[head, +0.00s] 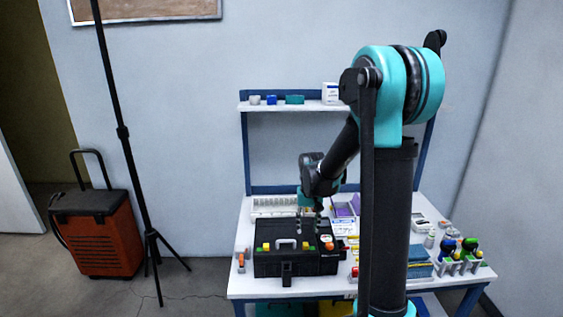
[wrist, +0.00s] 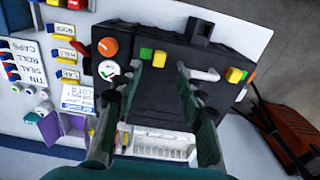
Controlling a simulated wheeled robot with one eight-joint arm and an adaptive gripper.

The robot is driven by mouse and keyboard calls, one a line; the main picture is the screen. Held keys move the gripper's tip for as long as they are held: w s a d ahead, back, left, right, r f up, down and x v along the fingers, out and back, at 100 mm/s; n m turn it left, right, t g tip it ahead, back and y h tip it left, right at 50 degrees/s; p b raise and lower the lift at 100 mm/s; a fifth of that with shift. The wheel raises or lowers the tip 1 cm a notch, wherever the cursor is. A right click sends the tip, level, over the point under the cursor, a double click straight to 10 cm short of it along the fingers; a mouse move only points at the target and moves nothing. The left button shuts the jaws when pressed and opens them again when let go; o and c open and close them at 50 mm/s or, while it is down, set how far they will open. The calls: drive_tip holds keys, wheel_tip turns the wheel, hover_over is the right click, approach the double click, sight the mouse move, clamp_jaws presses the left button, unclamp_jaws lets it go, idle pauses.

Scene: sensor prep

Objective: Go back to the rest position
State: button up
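My gripper (head: 309,218) hangs above the back of a black case (head: 292,265) on the workbench. In the wrist view my gripper (wrist: 156,76) has its two dark fingers spread apart, with nothing held between them. The black case (wrist: 175,58) lies beyond and below the fingertips. Its face carries an orange knob (wrist: 108,46), a round gauge (wrist: 107,70), yellow and green blocks and a white handle (wrist: 205,74). Whether the fingertips touch the case cannot be told.
The white workbench (head: 241,286) also holds a white rack (head: 274,206), a purple box (head: 343,211), labelled bins and bottles at right. A shelf (head: 285,106) rises behind. A tripod (head: 152,236) and orange wheeled case (head: 102,246) stand left. My arm hides part of the bench.

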drive_tip(key=s+d+t, duration=0.2)
drive_tip(key=s+d, duration=0.1)
drive_tip(key=s, duration=0.7)
drive_tip(key=s+d+t, duration=0.2)
drive_tip(key=s+d, duration=0.1)
drive_tip(key=s, duration=0.7)
drive_tip(key=shift+s+d+r, duration=0.15)
drive_tip(key=shift+s+d, duration=0.15)
drive_tip(key=shift+s, duration=0.1)
